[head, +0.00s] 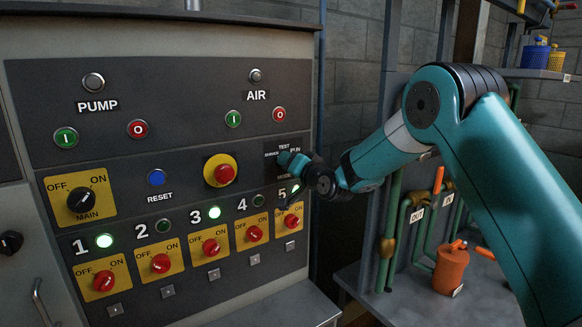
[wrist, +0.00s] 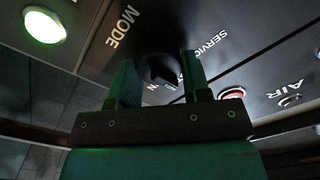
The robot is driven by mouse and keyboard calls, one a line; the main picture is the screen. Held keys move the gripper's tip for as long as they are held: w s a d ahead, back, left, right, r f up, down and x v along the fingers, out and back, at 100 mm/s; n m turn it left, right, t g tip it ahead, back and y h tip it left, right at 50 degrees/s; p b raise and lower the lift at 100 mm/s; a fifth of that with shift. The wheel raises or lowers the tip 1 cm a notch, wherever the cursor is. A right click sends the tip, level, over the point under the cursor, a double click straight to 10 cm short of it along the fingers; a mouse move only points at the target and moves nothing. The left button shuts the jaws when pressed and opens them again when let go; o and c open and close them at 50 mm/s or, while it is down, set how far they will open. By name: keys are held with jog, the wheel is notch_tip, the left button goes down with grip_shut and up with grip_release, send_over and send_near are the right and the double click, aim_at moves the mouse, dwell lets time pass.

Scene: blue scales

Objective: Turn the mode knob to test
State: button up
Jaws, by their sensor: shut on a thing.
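The mode knob (wrist: 158,70) is a dark round knob on the grey panel, seen in the wrist view between the two fingers of my gripper (wrist: 160,62). The fingers are shut on its sides. Nearby I read MODE and SERVICE; other lettering by the knob is partly covered. In the head view my gripper (head: 286,162) is against the panel's right side and hides the knob. The TEST label (head: 284,147) shows above it, with RUN to the right. Which label the knob points to is not clear.
The red emergency button (head: 225,174) on a yellow plate sits just left of my gripper. Below are the lit lamp 5 (head: 295,188) and a row of red switches, including switch 5 (head: 291,221). An orange can (head: 451,270) stands on the shelf at right.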

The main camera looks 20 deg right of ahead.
dwell(0.3)
jog(key=o, duration=0.9)
jog(key=shift+d, duration=0.1)
jog(key=shift+b+v, duration=4.2)
jog(key=shift+v, duration=4.55)
jog(key=shift+r, duration=0.1)
